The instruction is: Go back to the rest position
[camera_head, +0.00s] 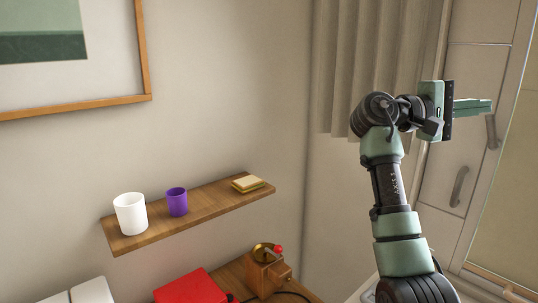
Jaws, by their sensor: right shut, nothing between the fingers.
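My right arm rises from the bottom right of the head view, bent at the top. My right gripper (473,106) points to the right, in the air in front of the cabinet doors. Its green fingers are together, with nothing between them. It is well apart from the shelf and touches nothing that I can see. My left gripper is not in view.
A wooden wall shelf (202,215) holds a white cup (130,214), a purple cup (177,202) and a yellowish block (247,183). Below are a wooden grinder (267,272) and a red object (191,289). A curtain (340,70) and tall cabinet (465,150) stand behind my arm.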

